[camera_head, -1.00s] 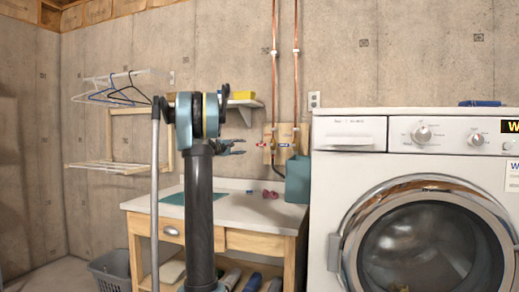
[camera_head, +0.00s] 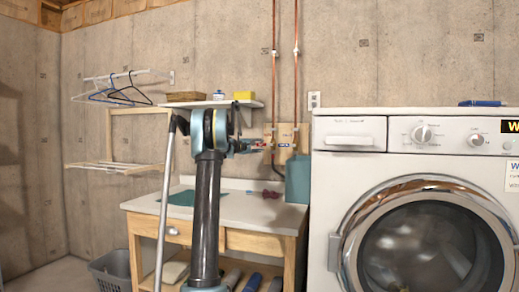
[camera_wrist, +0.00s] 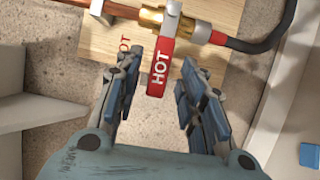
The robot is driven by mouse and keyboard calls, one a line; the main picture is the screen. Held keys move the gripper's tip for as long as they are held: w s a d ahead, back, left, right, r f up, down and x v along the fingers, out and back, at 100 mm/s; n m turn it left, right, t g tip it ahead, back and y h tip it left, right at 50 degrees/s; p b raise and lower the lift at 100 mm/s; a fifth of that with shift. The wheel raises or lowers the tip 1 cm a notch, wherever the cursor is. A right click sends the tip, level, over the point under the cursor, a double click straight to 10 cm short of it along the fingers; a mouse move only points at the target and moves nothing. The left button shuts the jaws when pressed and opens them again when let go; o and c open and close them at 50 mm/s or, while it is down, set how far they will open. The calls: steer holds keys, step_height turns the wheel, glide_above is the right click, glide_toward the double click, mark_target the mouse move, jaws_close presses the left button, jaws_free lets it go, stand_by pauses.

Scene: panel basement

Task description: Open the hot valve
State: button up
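The hot valve has a red handle (camera_wrist: 160,66) marked HOT, fixed to a brass body (camera_wrist: 165,18) on a wooden board (camera_wrist: 215,20) in the wrist view. My gripper (camera_wrist: 160,82) is open there, with one finger on each side of the handle's lower end. A gap shows on the right side; the left finger is close to the handle, and I cannot tell whether it touches. In the head view my gripper (camera_head: 243,146) reaches to the valve board (camera_head: 286,156) on the wall, and its tips lie near the hot valve, which is small there.
Two copper pipes (camera_head: 274,70) run up the wall. A teal box (camera_head: 298,180) hangs below the board. A washing machine (camera_head: 350,200) stands at right, a worktable (camera_head: 255,207) below my arm. A shelf (camera_head: 210,104) with a yellow item (camera_head: 244,95) is above.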

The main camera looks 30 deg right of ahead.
steer(key=shift+x, duration=1.1)
jaws_close()
steer(key=shift+f, duration=0.15)
